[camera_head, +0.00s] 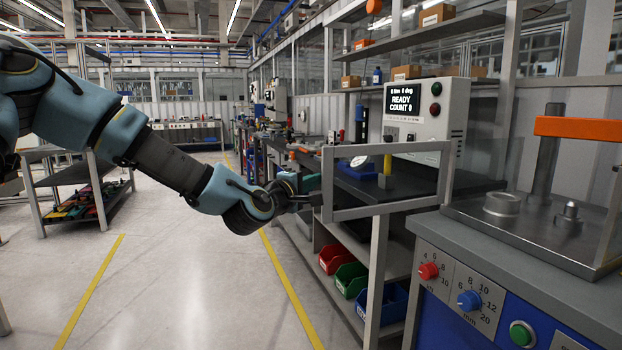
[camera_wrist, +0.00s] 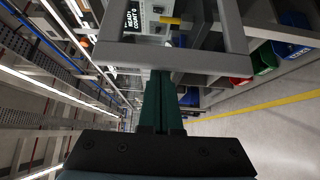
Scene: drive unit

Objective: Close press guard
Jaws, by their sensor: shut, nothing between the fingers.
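The press guard is a grey rectangular open frame (camera_head: 392,210) standing out to the left of the press (camera_head: 545,210). Its free upright is at the left, and a wide gap separates that upright from the press. In the wrist view the guard's bar (camera_wrist: 175,57) crosses the upper middle. My gripper (camera_head: 316,190) is beside the guard's left upright, at about mid height. In the wrist view its dark green fingers (camera_wrist: 161,74) are together, with nothing between them, and their tips reach the bar. I cannot tell whether they touch it.
A grey control box (camera_head: 428,115) reads "READY COUNT 0" behind the guard. The press bench front carries a red knob (camera_head: 428,271), a blue knob (camera_head: 469,300) and a green button (camera_head: 521,333). Red, green and blue bins (camera_head: 350,279) sit below.

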